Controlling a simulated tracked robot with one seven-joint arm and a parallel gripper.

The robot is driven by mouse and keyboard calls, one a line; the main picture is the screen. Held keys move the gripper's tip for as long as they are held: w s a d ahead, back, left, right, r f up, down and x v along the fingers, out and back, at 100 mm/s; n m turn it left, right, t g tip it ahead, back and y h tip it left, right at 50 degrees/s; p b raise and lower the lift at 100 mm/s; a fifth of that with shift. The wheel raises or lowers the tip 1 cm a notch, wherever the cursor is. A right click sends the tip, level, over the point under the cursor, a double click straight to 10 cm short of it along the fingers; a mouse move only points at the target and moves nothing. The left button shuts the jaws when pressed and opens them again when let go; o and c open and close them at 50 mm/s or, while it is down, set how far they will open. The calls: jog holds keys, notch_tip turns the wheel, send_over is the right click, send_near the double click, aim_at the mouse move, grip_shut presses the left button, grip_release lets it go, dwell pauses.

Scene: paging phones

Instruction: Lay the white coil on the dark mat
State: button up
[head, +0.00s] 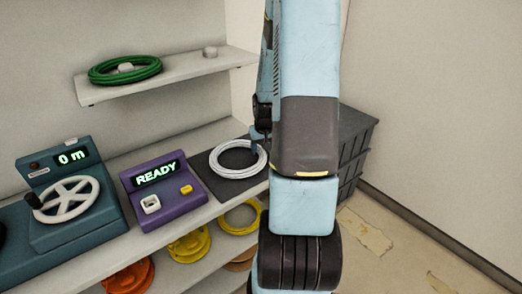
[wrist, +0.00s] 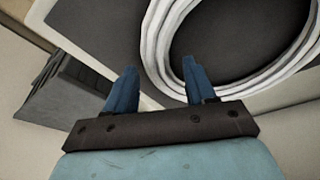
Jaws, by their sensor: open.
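The white coil (head: 235,175) lies flat on the dark mat (head: 214,189) on the shelf, right of the purple box. The coil (wrist: 158,40) and mat (wrist: 105,28) also fill the top of the wrist view. My gripper (wrist: 158,86) is open at the coil's near edge. Its right finger overlaps the coil's inner edge, and its left finger is outside the ring. Part of the coil's band shows between the fingers, which do not grip it. In the head view my arm hides most of the gripper; a blue finger shows at the coil's right side.
A purple box (head: 165,200) reading READY and a teal wheel unit (head: 75,225) reading 0 m stand left of the mat. A green coil (head: 125,70) lies on the upper shelf. Yellow (head: 240,228) and orange (head: 128,280) coils lie below. A dark crate (head: 352,150) stands right.

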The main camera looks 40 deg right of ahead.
jog(key=v, duration=1.1)
jog(key=s+a+r+n+t, duration=0.15)
jog(key=s+a+r, duration=0.35)
jog(key=a+r, duration=0.9)
jog(key=s+a+r+n, duration=0.1)
jog(key=s+a+r, duration=0.2)
jog(key=s, duration=0.3)
jog(key=s+a+r+n+t+y, duration=0.1)
jog(key=s+a+r, duration=0.3)
jog(key=s+a, duration=0.2)
jog(key=shift+s+n, duration=0.35)
jog(key=shift+s, duration=0.1)
jog(key=shift+a, duration=0.15)
jog(key=shift+c, duration=0.2)
jog(key=shift+c, duration=0.9)
